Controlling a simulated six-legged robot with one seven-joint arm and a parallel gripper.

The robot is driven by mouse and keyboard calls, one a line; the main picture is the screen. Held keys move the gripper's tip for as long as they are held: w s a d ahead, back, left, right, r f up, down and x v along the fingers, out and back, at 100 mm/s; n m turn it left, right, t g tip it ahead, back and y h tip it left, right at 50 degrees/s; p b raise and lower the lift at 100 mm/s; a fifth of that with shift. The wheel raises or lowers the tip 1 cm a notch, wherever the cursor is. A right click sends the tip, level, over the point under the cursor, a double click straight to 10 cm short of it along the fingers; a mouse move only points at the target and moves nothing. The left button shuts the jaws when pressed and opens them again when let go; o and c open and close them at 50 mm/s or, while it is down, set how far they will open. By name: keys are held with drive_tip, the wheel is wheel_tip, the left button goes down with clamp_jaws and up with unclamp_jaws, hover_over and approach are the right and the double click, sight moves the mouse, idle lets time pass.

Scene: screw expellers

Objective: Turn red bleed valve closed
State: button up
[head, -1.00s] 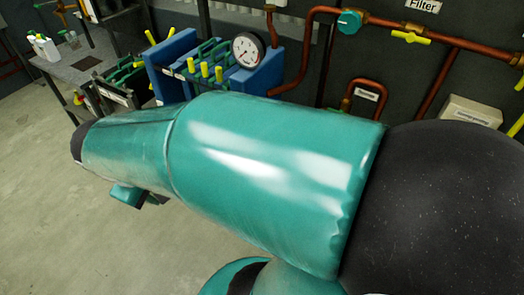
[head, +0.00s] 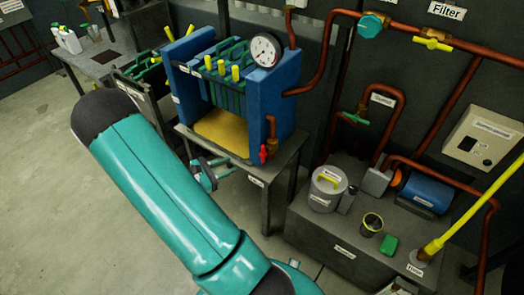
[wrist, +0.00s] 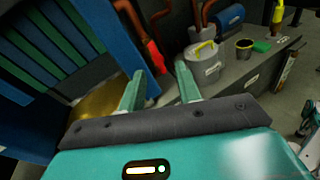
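The red bleed valve (head: 263,154) is a small red handle on a copper pipe at the right front of the blue filter press (head: 255,100). In the wrist view the red handle (wrist: 153,56) hangs at a tilt from its pipe. It lies just beyond my fingertips and shows between them, nearer the left finger. My gripper (wrist: 160,83) is open, with nothing between its fingers. In the head view my gripper (head: 212,172) is partly hidden behind my arm, to the left of the valve and apart from it.
The press stands on a grey table (head: 270,185) with a yellow tray (head: 225,130) under its plates. A low grey bench (head: 330,235) to the right holds a white lidded pot (head: 327,190), a dark cup (head: 371,224) and a green block (head: 389,245). Open floor lies at left.

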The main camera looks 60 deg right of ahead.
wheel_tip(320, 180, down, 4)
drive_tip(key=d+f+n+h, duration=0.1)
drive_tip(key=d+n+h, duration=0.1)
drive_tip(key=d+n, duration=0.1)
hover_over(263, 162)
drive_tip(key=shift+w+d+r+t, duration=0.2)
drive_tip(key=shift+d+r+t, duration=0.1)
drive_tip(key=shift+d+t, duration=0.1)
clamp_jaws()
